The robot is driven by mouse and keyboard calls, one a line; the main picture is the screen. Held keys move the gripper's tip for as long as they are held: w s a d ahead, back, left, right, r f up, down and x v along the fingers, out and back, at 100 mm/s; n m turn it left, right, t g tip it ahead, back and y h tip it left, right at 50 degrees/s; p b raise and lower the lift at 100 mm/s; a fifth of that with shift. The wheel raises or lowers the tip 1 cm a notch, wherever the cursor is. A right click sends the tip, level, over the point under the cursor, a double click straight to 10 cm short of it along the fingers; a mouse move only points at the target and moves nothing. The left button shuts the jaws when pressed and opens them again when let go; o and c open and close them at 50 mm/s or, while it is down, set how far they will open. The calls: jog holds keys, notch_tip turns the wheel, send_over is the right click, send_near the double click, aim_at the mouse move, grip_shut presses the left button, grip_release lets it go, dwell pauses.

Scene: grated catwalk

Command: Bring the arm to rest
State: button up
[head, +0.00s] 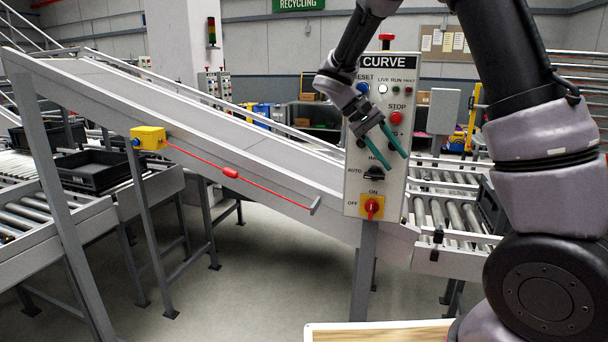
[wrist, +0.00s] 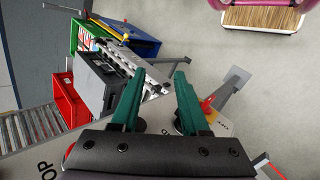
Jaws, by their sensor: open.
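My gripper (head: 397,160) is in front of the grey control panel (head: 355,190) headed CURVE, over its middle, between the red stop button (head: 396,118) and the black AUTO selector (head: 374,174). Its two teal fingers are apart with nothing between them. They partly hide the panel's labels and middle controls. My arm comes down from the top right and bends back toward the panel. In the wrist view my gripper (wrist: 160,74) also shows open, pointing past the panel toward the floor and bins. I cannot tell whether the fingers touch the panel.
A red-and-yellow ON/OFF switch (head: 372,207) is low on the panel. A sloped conveyor (head: 215,130) runs behind it, with a yellow pull-cord box (head: 148,138) and red cord. Roller conveyors (head: 450,215) lie to the right. Open floor (head: 250,270) is at front left.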

jog(key=s+d+r+m+t+y, duration=0.1)
jog(key=s+r+m+t+y, duration=0.1)
jog(key=s+r+t+y, duration=0.3)
jog(key=s+d+r+m+t+y, duration=0.1)
jog(key=s+d+r+t+y, duration=0.1)
jog(key=s+r+t+y, duration=0.2)
jog(key=s+r+t, duration=0.1)
jog(key=s+r, duration=0.2)
jog(key=s, duration=0.5)
jog(key=shift+d+r+m+y, duration=0.3)
jog(key=shift+r+m+y, duration=0.05)
jog(key=shift+m+y, duration=0.05)
jog(key=shift+w, duration=0.1)
dwell(0.9)
